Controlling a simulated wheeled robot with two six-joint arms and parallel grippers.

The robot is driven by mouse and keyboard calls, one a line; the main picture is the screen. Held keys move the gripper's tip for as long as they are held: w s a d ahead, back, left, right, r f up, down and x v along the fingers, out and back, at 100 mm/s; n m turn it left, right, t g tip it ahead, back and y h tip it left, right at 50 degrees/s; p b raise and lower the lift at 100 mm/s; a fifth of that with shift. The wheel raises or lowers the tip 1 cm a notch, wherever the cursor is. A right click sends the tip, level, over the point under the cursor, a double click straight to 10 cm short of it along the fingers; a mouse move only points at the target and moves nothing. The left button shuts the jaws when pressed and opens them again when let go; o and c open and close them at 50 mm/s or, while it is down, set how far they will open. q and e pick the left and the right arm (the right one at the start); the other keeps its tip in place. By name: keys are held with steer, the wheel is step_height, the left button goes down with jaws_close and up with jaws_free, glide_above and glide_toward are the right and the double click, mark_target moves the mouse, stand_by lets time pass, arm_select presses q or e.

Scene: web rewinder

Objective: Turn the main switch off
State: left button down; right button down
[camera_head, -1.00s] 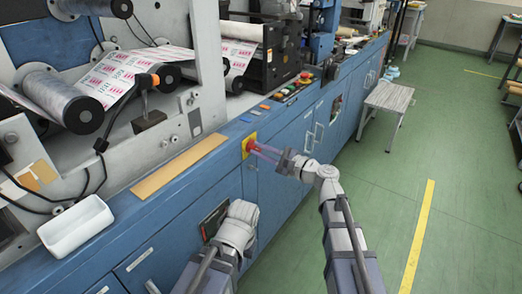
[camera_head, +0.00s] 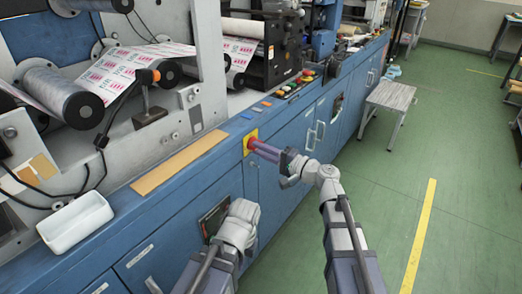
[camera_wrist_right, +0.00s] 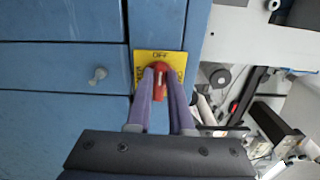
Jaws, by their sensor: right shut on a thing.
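The main switch is a red knob (camera_head: 252,144) on a yellow plate (camera_head: 247,136) on the blue cabinet front. In the right wrist view the knob (camera_wrist_right: 159,80) stands between my two purple-grey fingers, and the plate (camera_wrist_right: 158,56) reads OFF at its top edge. My right gripper (camera_head: 257,147) is shut on the knob; its fingertips (camera_wrist_right: 161,84) lie on both sides of it. The fingers hide part of the plate's lettering. My left gripper (camera_head: 238,228) is low in front of the cabinet, and its fingers cannot be made out.
A printed web (camera_head: 122,75) runs over rollers above the cabinet. A white tray (camera_head: 76,224) and a tan strip (camera_head: 180,163) lie on the ledge. A grey stool (camera_head: 390,97) stands further along the cabinet. The green floor to the right is mostly free.

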steer(key=shift+s+n, duration=0.1)
steer(key=shift+n, duration=0.2)
stand_by(0.4)
steer(key=c, duration=0.8)
jaws_free()
steer(key=v, duration=0.7)
steer(key=shift+s+d, duration=0.2)
steer(key=shift+d, duration=0.1)
